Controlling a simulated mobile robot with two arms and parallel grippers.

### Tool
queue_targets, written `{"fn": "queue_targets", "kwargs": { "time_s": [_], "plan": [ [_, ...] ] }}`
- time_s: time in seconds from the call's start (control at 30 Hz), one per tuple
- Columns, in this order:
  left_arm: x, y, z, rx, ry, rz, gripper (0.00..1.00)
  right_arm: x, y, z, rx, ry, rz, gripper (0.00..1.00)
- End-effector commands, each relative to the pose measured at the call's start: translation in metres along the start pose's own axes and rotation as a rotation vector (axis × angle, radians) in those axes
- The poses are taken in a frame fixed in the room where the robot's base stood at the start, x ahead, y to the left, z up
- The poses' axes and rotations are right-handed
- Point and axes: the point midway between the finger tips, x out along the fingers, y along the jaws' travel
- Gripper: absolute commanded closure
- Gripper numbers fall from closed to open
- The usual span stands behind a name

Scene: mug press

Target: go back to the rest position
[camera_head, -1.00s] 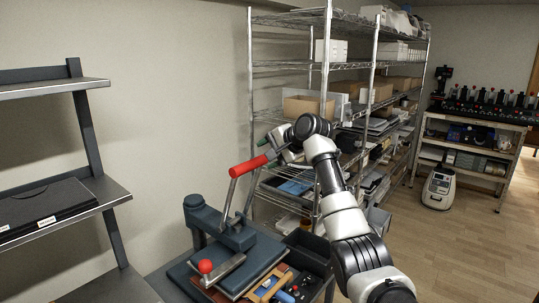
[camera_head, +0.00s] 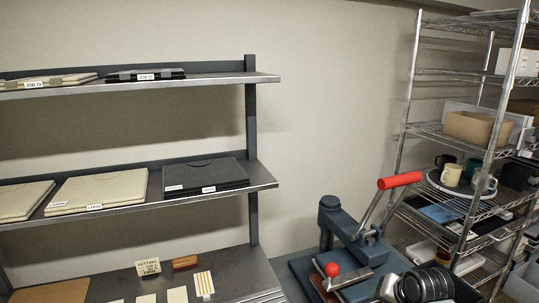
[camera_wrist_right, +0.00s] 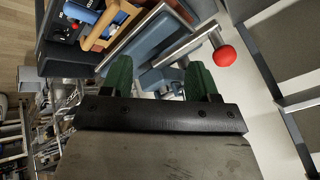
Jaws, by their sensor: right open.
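The mug press (camera_head: 345,240) is a blue-grey bench machine at the lower right of the head view. Its lever slants up to a red grip (camera_head: 399,180), and a red ball knob (camera_head: 332,269) sits lower at its front. In the head view only part of my right arm shows, low at the right, overlapping the press's front. My left gripper is out of view.
A grey shelf unit (camera_head: 262,174) with folders stands left, with cards and small blocks on its lower top. A wire rack (camera_head: 407,110) at right holds a cardboard box (camera_head: 468,128) and mugs, including a cream mug (camera_head: 451,175).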

Motion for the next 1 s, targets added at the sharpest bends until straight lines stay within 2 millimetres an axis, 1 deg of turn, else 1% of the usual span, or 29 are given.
{"fn": "queue_targets", "kwargs": {
  "time_s": [0.03,0.07,0.1,0.13,0.17,0.2,0.3,0.33,0.43,0.5,0.6,0.8,0.93,1.0],
  "plan": [
    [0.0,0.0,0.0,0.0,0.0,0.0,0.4,0.006,0.009,0.041,-0.072,-0.03,0.024,0.4],
    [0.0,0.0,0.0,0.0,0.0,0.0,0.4,0.007,0.014,0.061,-0.117,-0.041,0.037,0.4],
    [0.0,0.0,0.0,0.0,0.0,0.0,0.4,0.007,0.021,0.088,-0.175,-0.058,0.053,0.4],
    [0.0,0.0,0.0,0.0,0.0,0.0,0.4,0.005,0.026,0.108,-0.218,-0.07,0.064,0.4],
    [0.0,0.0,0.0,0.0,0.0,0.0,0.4,0.003,0.031,0.128,-0.259,-0.083,0.073,0.4],
    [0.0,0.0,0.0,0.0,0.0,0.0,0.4,-0.002,0.037,0.153,-0.31,-0.1,0.084,0.4],
    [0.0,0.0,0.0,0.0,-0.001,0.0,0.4,-0.019,0.049,0.202,-0.417,-0.134,0.103,0.4],
    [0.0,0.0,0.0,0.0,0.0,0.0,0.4,-0.024,0.052,0.213,-0.442,-0.143,0.108,0.4],
    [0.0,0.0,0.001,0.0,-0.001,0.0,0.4,-0.04,0.061,0.243,-0.507,-0.167,0.119,0.4],
    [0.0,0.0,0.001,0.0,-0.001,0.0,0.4,-0.05,0.065,0.259,-0.542,-0.18,0.124,0.4],
    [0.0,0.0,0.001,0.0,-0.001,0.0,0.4,-0.065,0.07,0.278,-0.585,-0.197,0.131,0.4],
    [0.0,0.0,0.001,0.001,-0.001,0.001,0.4,-0.094,0.08,0.308,-0.654,-0.229,0.143,0.4],
    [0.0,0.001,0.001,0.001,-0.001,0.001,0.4,-0.113,0.085,0.324,-0.692,-0.249,0.151,0.4],
    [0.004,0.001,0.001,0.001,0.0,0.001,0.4,-0.089,0.089,0.327,-0.691,-0.255,0.154,0.4]
  ]
}}
